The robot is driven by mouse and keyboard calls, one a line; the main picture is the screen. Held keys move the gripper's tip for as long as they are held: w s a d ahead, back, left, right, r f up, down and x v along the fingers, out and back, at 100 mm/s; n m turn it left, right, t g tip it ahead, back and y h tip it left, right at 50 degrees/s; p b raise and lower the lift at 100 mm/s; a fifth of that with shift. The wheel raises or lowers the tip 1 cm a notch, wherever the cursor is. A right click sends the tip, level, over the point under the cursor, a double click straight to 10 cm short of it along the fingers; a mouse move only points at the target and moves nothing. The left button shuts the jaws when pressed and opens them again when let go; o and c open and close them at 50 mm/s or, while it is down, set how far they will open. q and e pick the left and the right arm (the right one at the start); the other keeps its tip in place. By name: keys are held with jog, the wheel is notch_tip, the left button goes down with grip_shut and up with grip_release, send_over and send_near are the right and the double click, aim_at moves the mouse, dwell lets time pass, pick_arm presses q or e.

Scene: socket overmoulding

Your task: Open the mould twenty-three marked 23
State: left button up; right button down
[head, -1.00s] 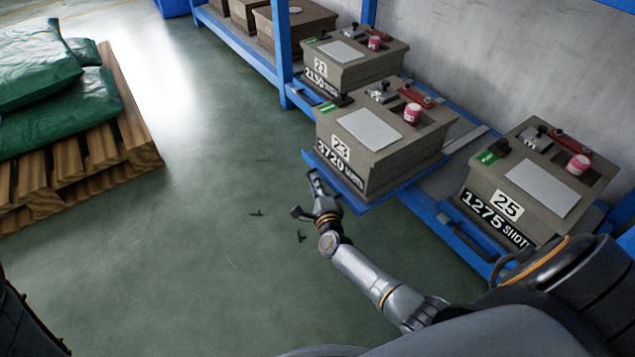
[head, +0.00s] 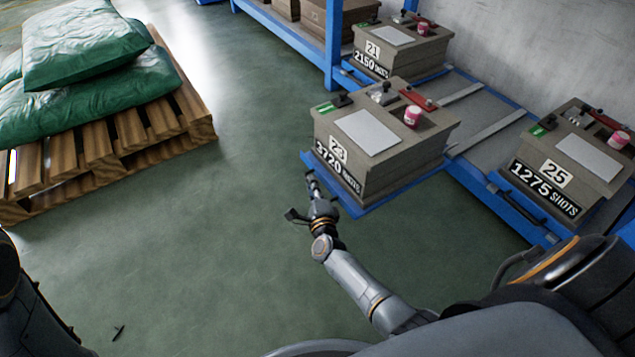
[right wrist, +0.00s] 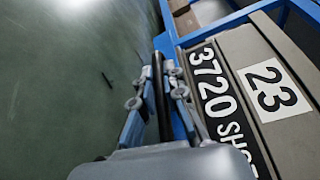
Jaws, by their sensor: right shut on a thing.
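The grey-brown mould 23 (head: 405,165), labelled 23 and 3720 shots, sits closed on a blue sliding tray (head: 375,207). The tray stands well out from the rack. On the mould's top are a pale plate (head: 367,133), a red part and a pink pot (head: 412,116). My right gripper (head: 312,186) is low at the tray's front edge. In the right wrist view my right gripper (right wrist: 160,92) is shut on the dark handle bar (right wrist: 157,72), beside the mould's labelled face (right wrist: 245,65). My left gripper is not in view.
Mould 25 (head: 568,165) stands at the right and mould 21 (head: 400,50) at the back on the blue rack (head: 333,45). A wooden pallet (head: 130,135) with green sacks (head: 85,45) is at the left.

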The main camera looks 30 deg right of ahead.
jog(key=shift+a, duration=0.6)
jog(key=c, duration=1.4)
grip_release()
